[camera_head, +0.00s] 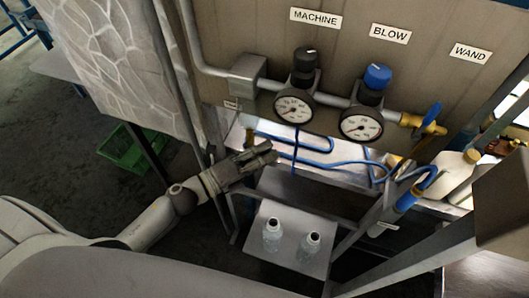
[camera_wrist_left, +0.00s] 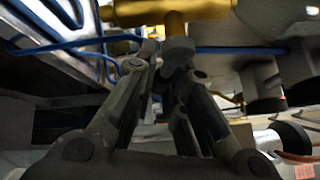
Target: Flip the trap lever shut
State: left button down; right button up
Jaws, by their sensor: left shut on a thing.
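My left gripper (camera_head: 268,155) reaches in from the left, under the pipe and the grey box. In the left wrist view the fingers (camera_wrist_left: 172,62) come together just below a brass valve body (camera_wrist_left: 175,12). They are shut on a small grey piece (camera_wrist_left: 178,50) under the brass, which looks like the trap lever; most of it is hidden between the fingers. In the head view I cannot make out the lever, as the gripper covers that spot. My right gripper is not in view.
Above are two round gauges (camera_head: 294,108) (camera_head: 361,126) with regulator knobs, and a blue-handled valve (camera_head: 432,118) at right. Blue hoses (camera_head: 325,164) run behind the gripper. Two clear bottles (camera_head: 272,236) (camera_head: 308,247) stand on a metal shelf (camera_head: 290,217) below. A green crate (camera_head: 130,148) sits at left.

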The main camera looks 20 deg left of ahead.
pick_arm(q)
jog(key=n+b, duration=0.1)
jog(key=t+b, duration=0.1)
jog(key=shift+d+r+n+h+b, duration=0.1)
jog(key=shift+r+n+h+b, duration=0.1)
jog(key=shift+n+h+b, duration=0.2)
jog(key=shift+r+n+t+b, duration=0.3)
jog(key=shift+n, duration=0.1)
jog(key=shift+r, duration=0.15)
jog(key=c, duration=1.5)
grip_release()
jog(key=v, duration=1.2)
